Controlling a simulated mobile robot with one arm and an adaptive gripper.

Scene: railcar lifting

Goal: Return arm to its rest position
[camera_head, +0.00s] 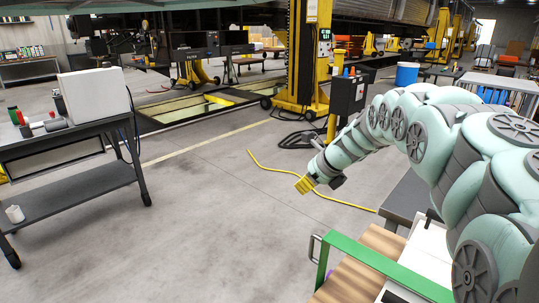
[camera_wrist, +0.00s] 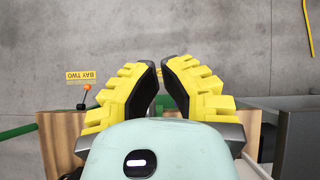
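My arm reaches from the right side of the head view out over the shop floor. My gripper (camera_head: 304,184) points down and to the left there, with its yellow fingers clear of any object. In the wrist view, the two yellow fingers with black pads (camera_wrist: 160,65) lean towards each other, with a narrow gap at the tips. Nothing shows between them. How far they are apart is hard to judge from this angle.
A green-railed bench with a wooden top (camera_head: 347,281) stands below my arm. A dark cart (camera_head: 75,195) stands left. A yellow cable (camera_head: 262,165) crosses open floor before a yellow lifting column (camera_head: 303,60).

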